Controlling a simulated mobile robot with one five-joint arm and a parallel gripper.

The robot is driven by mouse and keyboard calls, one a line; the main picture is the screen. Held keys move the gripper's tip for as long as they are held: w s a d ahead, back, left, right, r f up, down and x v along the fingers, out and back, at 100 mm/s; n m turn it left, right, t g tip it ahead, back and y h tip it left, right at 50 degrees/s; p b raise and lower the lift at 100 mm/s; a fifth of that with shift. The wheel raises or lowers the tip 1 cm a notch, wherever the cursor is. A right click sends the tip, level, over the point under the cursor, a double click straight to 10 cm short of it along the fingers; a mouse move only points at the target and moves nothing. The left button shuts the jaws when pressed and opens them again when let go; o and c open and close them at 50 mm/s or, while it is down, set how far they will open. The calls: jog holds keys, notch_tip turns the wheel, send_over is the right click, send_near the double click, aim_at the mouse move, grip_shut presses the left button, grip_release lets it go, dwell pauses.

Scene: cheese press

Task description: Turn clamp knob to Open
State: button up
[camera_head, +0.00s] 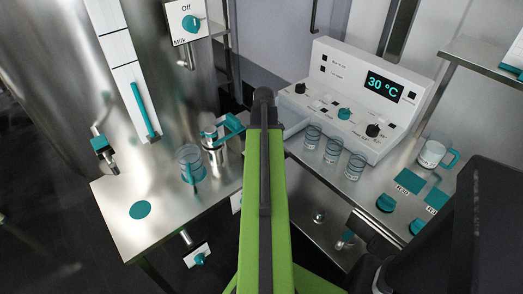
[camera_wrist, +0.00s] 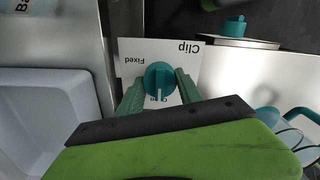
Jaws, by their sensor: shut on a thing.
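The clamp knob (camera_wrist: 158,76) is a round teal knob on a white plate (camera_wrist: 188,57) in the wrist view. The plate's print appears upside down: "Clip" at the right, "Fixed" at the left, and a partly covered word that looks like "Open" below the knob. A white mark on the knob points down in the picture, toward that word. My gripper (camera_wrist: 160,84) has one green finger on each side of the knob and is shut on it. In the head view my green arm hides the gripper, and I cannot make out the held knob there.
A pale basin (camera_wrist: 42,118) lies left of the plate. Another teal knob (camera_wrist: 233,27) is at the upper right, and a clear cup (camera_wrist: 297,139) at the lower right. The head view shows a control box (camera_head: 362,92) and a steel table (camera_head: 125,225).

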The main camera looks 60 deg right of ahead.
jog(key=shift+w, duration=0.2)
jog(key=o, duration=1.4)
jog(key=shift+f, duration=0.1)
jog(key=shift+c, duration=0.2)
jog(key=shift+s, duration=0.1)
notch_tip(320, 180, up, 18)
jog(key=p, duration=1.7)
jog(key=shift+f, duration=0.25)
